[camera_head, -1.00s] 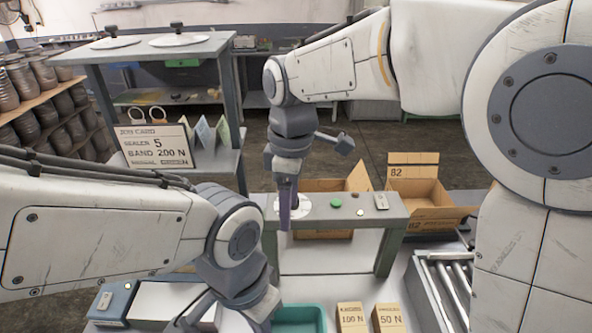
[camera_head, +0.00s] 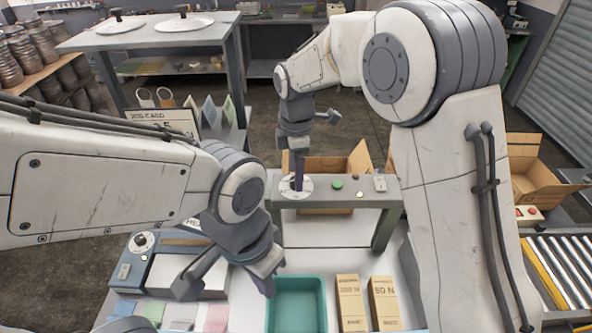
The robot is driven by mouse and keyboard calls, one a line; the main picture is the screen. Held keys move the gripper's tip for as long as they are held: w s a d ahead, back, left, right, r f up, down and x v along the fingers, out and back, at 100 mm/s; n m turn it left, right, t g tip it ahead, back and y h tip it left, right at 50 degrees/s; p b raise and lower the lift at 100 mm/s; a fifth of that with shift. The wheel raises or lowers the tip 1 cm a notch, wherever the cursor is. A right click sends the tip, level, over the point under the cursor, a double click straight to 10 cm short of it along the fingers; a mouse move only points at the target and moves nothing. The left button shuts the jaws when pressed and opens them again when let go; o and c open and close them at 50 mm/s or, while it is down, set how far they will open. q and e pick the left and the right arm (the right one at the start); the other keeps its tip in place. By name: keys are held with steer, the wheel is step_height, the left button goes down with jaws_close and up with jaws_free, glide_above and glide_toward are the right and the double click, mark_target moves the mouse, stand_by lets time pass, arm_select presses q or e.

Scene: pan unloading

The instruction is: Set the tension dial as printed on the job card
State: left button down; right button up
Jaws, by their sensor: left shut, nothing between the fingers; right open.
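The job card (camera_head: 148,119) stands at the left behind my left arm, which now hides most of its print. A white round dial (camera_head: 305,193) lies on the grey raised bench. My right gripper (camera_head: 298,184) points down at it, its fingers at or just above the middle; contact cannot be told. The pointer and scale are too small to read. A second, smaller dial (camera_head: 142,241) sits on a blue box (camera_head: 133,266) at lower left. My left gripper (camera_head: 268,287) is shut and empty, near the teal tray (camera_head: 322,300).
A green button (camera_head: 338,184) and a grey switch plate (camera_head: 380,184) are right of the white dial. Two cartons (camera_head: 350,300) (camera_head: 386,300) stand right of the tray; one reads 50 N. An open box (camera_head: 535,175) and roller conveyor (camera_head: 560,262) are at right.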

steer(key=shift+f, duration=0.6)
jaws_close()
